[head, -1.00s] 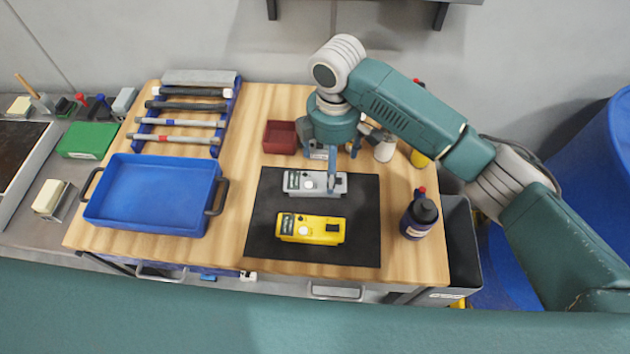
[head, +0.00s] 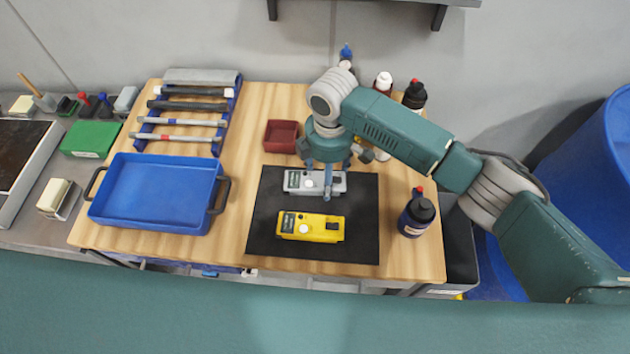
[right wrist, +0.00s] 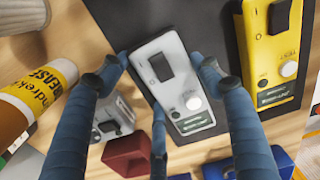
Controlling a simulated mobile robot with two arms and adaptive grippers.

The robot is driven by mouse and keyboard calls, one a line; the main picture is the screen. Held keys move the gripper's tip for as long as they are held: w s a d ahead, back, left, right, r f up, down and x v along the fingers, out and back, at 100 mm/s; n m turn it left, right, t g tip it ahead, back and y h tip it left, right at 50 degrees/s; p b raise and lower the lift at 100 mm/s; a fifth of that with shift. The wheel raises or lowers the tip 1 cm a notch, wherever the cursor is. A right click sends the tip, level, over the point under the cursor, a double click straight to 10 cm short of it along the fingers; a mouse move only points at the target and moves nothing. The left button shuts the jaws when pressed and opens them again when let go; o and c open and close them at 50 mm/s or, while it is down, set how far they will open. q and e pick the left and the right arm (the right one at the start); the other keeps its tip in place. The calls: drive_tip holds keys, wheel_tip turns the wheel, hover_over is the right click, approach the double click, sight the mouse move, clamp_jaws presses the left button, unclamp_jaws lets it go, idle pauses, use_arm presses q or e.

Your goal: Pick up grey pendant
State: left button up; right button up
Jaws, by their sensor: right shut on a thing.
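The grey pendant (head: 297,182) lies on the black mat (head: 362,228), just behind the yellow pendant (head: 310,227) in the head view. My right gripper (head: 326,182) reaches down over the grey pendant and is shut on it. In the right wrist view, the blue fingers (right wrist: 165,85) stand on both sides of the grey pendant (right wrist: 178,82), whose black switch, white knob and small screen show between them. The pendant appears still at mat level; any gap beneath it cannot be seen. My left gripper is not in view.
The yellow pendant also shows close by in the right wrist view (right wrist: 270,55). A red bin (head: 281,136) is behind the mat, a dark bottle (head: 416,216) to its right. A blue tray (head: 155,193) and a tool rack (head: 188,120) are at left. Bottles stand behind my arm.

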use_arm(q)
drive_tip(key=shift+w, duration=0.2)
use_arm(e)
drive_tip(key=shift+r, duration=0.1)
drive_tip(key=shift+w+r, duration=0.1)
drive_tip(key=shift+r, duration=0.4)
use_arm(q)
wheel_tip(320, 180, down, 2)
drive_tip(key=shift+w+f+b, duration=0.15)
drive_tip(key=shift+b, duration=1.05)
use_arm(e)
wheel_tip(320, 180, up, 19)
use_arm(q)
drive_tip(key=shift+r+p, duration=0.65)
drive_tip(key=shift+p, duration=0.05)
use_arm(e)
drive_tip(key=shift+f, duration=0.1)
drive_tip(key=shift+f, duration=0.1)
